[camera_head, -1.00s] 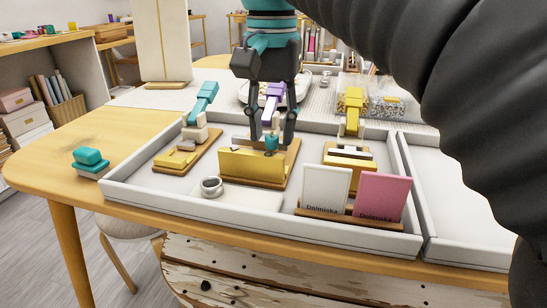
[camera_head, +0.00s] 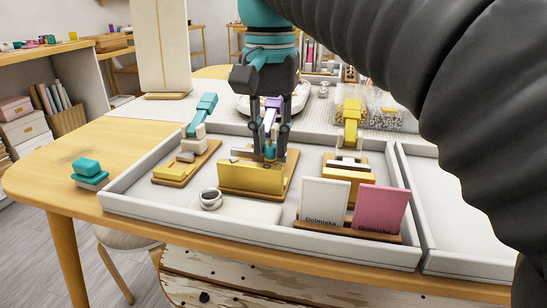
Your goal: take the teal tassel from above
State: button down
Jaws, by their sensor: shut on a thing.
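The teal tassel (camera_head: 270,152) is a small teal piece at the yellow block on the middle wooden stand (camera_head: 250,178), in the white tray. My gripper (camera_head: 270,156) points straight down over this stand, and its fingertips are shut on the tassel from both sides. The fingers hide part of the tassel, and I cannot tell whether it still touches the stand. A purple piece (camera_head: 271,105) shows behind my fingers.
A teal-topped stand (camera_head: 204,108) is to the left and a yellow-topped stand (camera_head: 351,110) to the right. White (camera_head: 323,205) and pink (camera_head: 379,208) cards and a small round cup (camera_head: 210,198) are in front. The white tray (camera_head: 190,224) has raised walls.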

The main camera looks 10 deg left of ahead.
aim_at(271, 145)
jog(key=shift+r+p, duration=1.45)
jog(key=shift+r, duration=1.25)
jog(key=shift+s, duration=0.1)
